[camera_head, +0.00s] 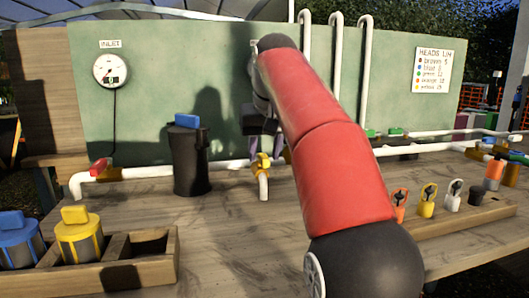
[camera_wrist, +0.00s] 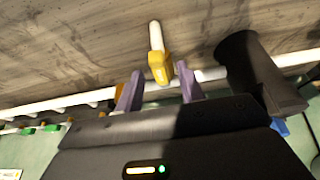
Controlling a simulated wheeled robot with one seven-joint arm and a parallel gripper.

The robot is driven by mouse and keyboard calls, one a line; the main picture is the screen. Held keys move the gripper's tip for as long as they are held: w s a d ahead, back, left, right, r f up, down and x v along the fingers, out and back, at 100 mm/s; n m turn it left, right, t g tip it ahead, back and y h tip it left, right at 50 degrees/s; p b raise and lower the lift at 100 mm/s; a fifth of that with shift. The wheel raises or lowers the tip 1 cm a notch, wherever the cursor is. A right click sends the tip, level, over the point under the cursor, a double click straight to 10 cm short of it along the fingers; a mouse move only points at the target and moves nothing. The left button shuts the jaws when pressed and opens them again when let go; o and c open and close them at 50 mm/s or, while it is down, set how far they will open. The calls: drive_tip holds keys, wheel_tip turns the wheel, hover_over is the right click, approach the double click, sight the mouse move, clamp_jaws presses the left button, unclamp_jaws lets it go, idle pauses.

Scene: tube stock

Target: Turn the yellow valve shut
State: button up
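The yellow valve (camera_head: 262,164) sits on a short white pipe stub that branches off the long white pipe along the bench. In the wrist view the yellow valve (camera_wrist: 160,68) shows in line with the stub. My gripper (camera_head: 265,150) is above and behind the valve in the head view, partly hidden by my red arm. In the wrist view my gripper (camera_wrist: 159,72) has its two purple fingers spread apart, with the valve showing in the gap between them. Contact between fingers and valve cannot be made out.
A black canister (camera_head: 190,160) with a blue top stands left of the valve, close to the pipe. A red valve handle (camera_head: 100,166) and a pressure gauge (camera_head: 111,71) are at the left. A wooden rack (camera_head: 150,272) is at front left; coloured tags (camera_head: 427,200) stand at right.

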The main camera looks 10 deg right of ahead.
drive_tip(key=shift+w+f, duration=0.15)
drive_tip(key=shift+f, duration=0.2)
clamp_jaws()
